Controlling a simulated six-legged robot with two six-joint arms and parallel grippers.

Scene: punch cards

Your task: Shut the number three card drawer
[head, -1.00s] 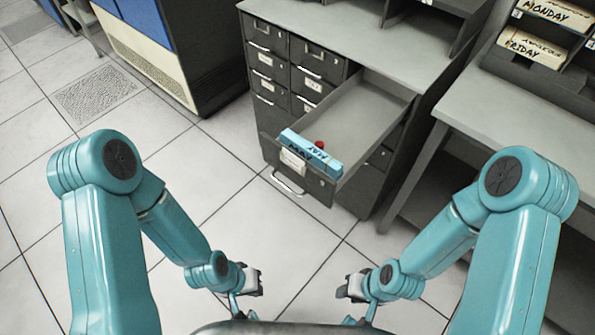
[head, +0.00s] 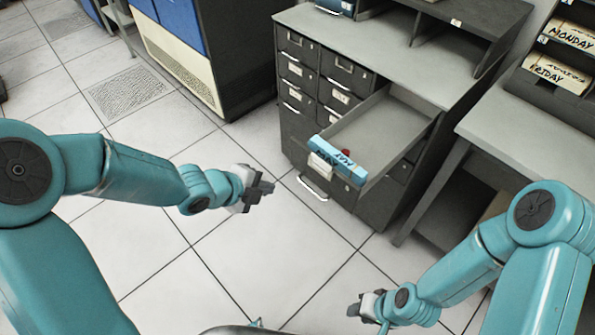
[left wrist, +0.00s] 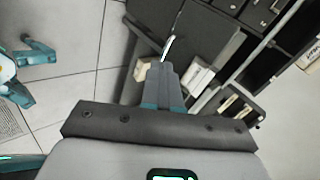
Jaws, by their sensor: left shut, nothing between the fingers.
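One drawer of the grey card cabinet is pulled out. Its empty-looking grey inside (head: 385,125) is visible in the head view, and its front (head: 316,178) has a pale handle low down; I cannot read its number. A light blue card box (head: 340,154) marked MAY lies across the drawer's front end, with a small red thing partly hidden behind it. My left gripper (head: 262,188) is shut and empty, left of the drawer front and apart from it. In the left wrist view its fingers (left wrist: 166,76) are together. My right gripper (head: 362,306) is low in front, its opening unclear.
The cabinet's other drawers (head: 297,70) look closed. A grey table (head: 530,130) stands at the right, with shelves of boxes marked MONDAY and FRIDAY (head: 556,72) behind. A blue and dark machine (head: 190,45) stands at the back left. The tiled floor before the drawer is clear.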

